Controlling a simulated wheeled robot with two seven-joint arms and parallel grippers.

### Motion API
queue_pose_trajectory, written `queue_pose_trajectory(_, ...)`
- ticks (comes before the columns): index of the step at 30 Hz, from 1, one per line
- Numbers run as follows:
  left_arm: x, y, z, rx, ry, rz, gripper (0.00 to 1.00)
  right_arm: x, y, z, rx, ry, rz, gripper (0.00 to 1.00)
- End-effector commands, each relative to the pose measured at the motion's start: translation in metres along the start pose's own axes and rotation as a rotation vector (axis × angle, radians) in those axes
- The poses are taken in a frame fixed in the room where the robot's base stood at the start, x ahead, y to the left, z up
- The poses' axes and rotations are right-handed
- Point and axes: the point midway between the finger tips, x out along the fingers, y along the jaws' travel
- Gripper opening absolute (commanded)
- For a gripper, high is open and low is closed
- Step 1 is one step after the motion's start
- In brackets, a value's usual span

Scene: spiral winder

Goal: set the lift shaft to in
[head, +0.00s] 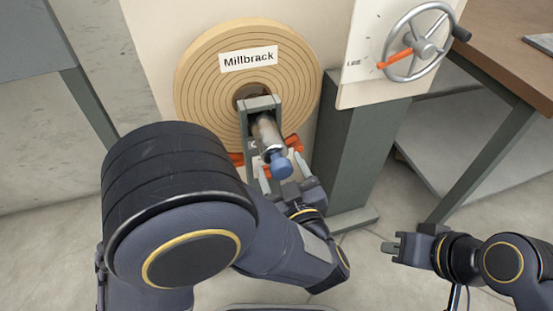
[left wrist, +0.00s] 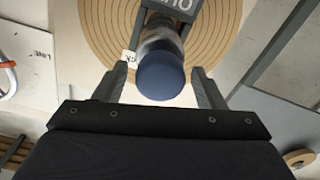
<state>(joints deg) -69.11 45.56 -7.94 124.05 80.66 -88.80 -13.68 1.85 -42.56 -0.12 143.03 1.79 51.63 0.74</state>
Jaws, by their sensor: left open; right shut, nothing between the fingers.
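The lift shaft (head: 265,133) is a metallic cylinder with a blue end knob (head: 281,165), in a grey bracket (head: 246,122) in front of the spiral disc. My left gripper (head: 281,172) is open at the knob, with one finger on each side. In the left wrist view the blue knob (left wrist: 161,77) lies between the open fingers (left wrist: 162,85), with visible gaps on both sides. Whether the fingertips reach past its face is unclear. Light letters on the bracket (left wrist: 180,5) are cut off there. My right gripper (head: 388,247) is shut and empty at lower right.
The tan wound disc (head: 200,85) carries a "Millbrack" label (head: 248,58). Orange parts (head: 293,143) sit beside the shaft. A handwheel (head: 418,42) with an orange pointer is on a white panel at upper right, above a grey post (head: 352,150). A brown-topped table (head: 510,55) stands right.

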Motion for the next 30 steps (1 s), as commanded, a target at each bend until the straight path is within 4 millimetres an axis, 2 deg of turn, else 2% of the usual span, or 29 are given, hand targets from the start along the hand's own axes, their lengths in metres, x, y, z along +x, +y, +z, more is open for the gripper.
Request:
queue_pose_trajectory(3, 0.018, -0.001, 0.002, -0.001, 0.0, -0.004, 0.64, 0.005, 0.002, 0.003, 0.0, 0.0, 0.0, 0.0)
queue_pose_trajectory(7, 0.031, -0.001, 0.001, -0.002, 0.0, -0.002, 0.64, 0.007, 0.003, 0.003, 0.0, 0.0, 0.0, 0.0)
queue_pose_trajectory(17, 0.035, 0.0, 0.0, 0.0, 0.0, 0.001, 0.64, 0.007, 0.003, 0.003, 0.0, 0.0, 0.0, 0.0)
queue_pose_trajectory(28, 0.035, 0.0, 0.0, 0.0, 0.0, 0.001, 0.17, 0.007, 0.003, 0.003, 0.0, 0.0, 0.0, 0.0)
queue_pose_trajectory(30, 0.035, 0.0, 0.0, 0.0, 0.0, 0.001, 0.13, 0.007, 0.003, 0.003, 0.0, 0.0, 0.0, 0.0)
